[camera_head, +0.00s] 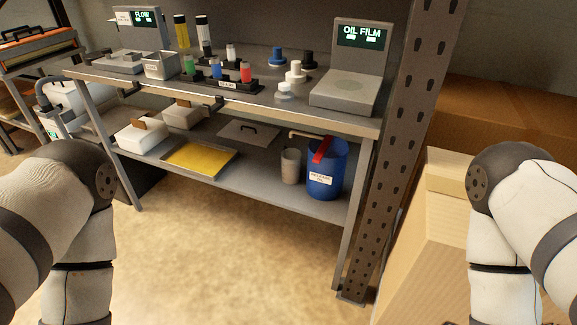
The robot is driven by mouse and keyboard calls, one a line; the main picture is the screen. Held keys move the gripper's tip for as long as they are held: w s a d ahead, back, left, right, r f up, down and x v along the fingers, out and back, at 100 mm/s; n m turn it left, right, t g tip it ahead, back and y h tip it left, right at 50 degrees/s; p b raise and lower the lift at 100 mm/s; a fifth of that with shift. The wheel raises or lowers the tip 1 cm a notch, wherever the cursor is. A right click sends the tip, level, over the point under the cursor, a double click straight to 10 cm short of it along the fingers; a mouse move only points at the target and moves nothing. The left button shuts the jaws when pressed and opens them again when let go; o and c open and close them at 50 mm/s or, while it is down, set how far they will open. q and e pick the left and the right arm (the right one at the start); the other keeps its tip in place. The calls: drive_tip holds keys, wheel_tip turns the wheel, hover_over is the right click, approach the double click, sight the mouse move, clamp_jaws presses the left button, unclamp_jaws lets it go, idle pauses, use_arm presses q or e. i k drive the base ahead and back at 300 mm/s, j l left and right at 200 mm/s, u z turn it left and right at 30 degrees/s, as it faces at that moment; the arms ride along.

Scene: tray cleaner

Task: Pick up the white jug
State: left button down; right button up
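I cannot make out a clear white jug. A whitish container (70,96) stands at the far left behind the bench leg, partly hidden, with a dark curved handle or hose beside it.
The metal bench (215,97) carries bottles, a grey bin and an OIL FILM device (345,90). White boxes and a yellow-filled tray (200,157) are on its lower shelf. A perforated post (385,150) and cardboard boxes (435,230) stand at right. The floor in front is clear.

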sight(291, 157)
drive_tip(key=i+j+z, duration=0.35)
drive_tip(key=i+j, duration=0.2)
drive_tip(key=j, duration=0.15)
drive_tip(key=i+j+z, duration=0.2)
drive_tip(key=j, duration=0.2)
drive_tip(key=i+j+z, duration=0.2)
drive_tip(key=j, duration=0.25)
drive_tip(key=i, duration=0.05)
